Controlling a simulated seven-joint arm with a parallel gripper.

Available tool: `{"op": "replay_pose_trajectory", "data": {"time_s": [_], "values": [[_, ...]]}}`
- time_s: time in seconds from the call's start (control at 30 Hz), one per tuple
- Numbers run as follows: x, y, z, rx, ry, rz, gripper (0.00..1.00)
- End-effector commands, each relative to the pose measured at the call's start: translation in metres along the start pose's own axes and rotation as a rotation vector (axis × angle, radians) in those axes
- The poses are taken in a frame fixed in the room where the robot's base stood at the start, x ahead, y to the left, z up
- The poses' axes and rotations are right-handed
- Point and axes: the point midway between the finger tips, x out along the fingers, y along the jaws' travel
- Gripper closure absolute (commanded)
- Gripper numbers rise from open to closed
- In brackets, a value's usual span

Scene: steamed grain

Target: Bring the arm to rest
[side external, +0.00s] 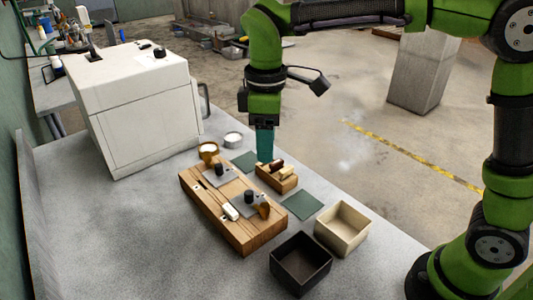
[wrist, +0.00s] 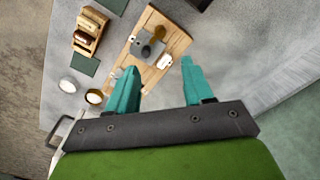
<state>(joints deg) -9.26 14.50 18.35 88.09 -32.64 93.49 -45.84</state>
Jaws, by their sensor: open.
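My gripper (side external: 265,146) hangs from the green arm with its teal fingers pointing down, above the back part of the worktop. In the wrist view its two teal fingers (wrist: 158,66) stand well apart with nothing between them. Beyond the fingertips lies a wooden board (wrist: 174,44), which also shows in the side view (side external: 250,238). It carries grey plates, dark knobs and a small white piece. The gripper appears clear of the board, but its exact height is hard to tell.
A small wooden holder (side external: 284,184) with several pieces stands close to the gripper. A dark box (side external: 301,280), a cream box (side external: 342,245), green mats (side external: 302,206), a gold-coloured cup (side external: 208,160) and a white dish (side external: 233,147) surround the board. A large white machine (side external: 150,120) stands left.

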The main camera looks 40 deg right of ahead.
Motion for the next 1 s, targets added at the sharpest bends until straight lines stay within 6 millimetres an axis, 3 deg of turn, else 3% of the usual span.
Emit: {"op": "replay_pose_trajectory", "data": {"time_s": [0.17,0.27,0.8,1.0], "values": [[0.007,0.001,-0.003,0.068,0.020,0.002,0.49],[0.017,-0.001,0.009,0.184,0.052,0.002,0.49],[0.009,-0.001,0.164,1.027,0.548,-0.031,0.49],[0.006,-0.006,0.191,1.111,0.658,-0.047,0.49]]}}
